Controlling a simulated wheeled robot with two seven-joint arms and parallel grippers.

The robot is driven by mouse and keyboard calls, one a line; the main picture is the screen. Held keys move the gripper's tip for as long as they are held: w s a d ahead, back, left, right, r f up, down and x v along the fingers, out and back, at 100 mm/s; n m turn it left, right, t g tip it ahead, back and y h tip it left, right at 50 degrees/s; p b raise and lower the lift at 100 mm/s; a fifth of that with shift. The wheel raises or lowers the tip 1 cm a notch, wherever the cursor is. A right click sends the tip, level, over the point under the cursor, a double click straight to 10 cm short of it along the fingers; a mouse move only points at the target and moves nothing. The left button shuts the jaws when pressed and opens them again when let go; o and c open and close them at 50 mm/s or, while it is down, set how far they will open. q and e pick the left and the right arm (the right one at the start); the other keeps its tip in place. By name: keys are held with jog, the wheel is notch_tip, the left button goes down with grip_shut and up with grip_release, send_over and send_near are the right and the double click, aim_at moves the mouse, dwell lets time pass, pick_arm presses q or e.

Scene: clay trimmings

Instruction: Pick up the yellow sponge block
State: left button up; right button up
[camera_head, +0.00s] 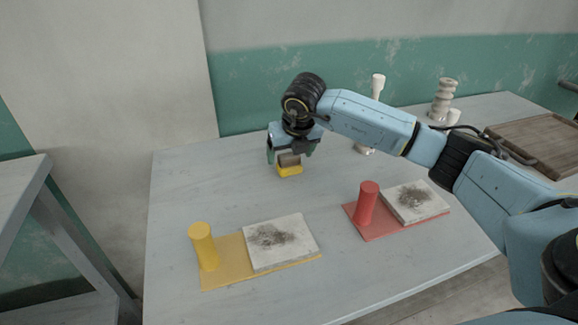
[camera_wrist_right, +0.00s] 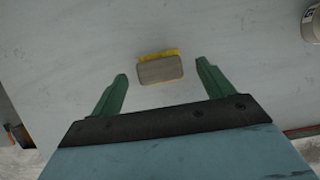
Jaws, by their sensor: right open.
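The yellow sponge block (camera_head: 289,170) lies on the table, with a grey-brown top and yellow sides. In the right wrist view the sponge block (camera_wrist_right: 160,69) sits just beyond and between the two green fingertips, with a gap on either side. My right gripper (camera_head: 291,158) is above it, pointing down. It is open and empty, and it also shows in the wrist view (camera_wrist_right: 162,72). Whether the fingers reach down beside the block is hard to tell. My left gripper is not in view.
A yellow board (camera_head: 215,275) with a yellow cylinder (camera_head: 204,247) and a dirty white slab (camera_head: 281,243) is at front left. A red board (camera_head: 383,232) with a red cylinder (camera_head: 366,204) and another slab (camera_head: 415,202) is at right. Pale turned pieces (camera_head: 443,99) and a brown board (camera_head: 540,148) stand behind.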

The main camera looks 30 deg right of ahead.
aim_at(290, 156)
jog(key=shift+b+x, duration=0.3)
jog(key=shift+x, duration=1.3)
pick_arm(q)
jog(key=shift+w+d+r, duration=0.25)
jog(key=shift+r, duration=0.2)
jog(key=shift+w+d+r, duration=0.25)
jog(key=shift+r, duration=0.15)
pick_arm(e)
jog(key=shift+r, duration=0.1)
jog(key=c, duration=1.1)
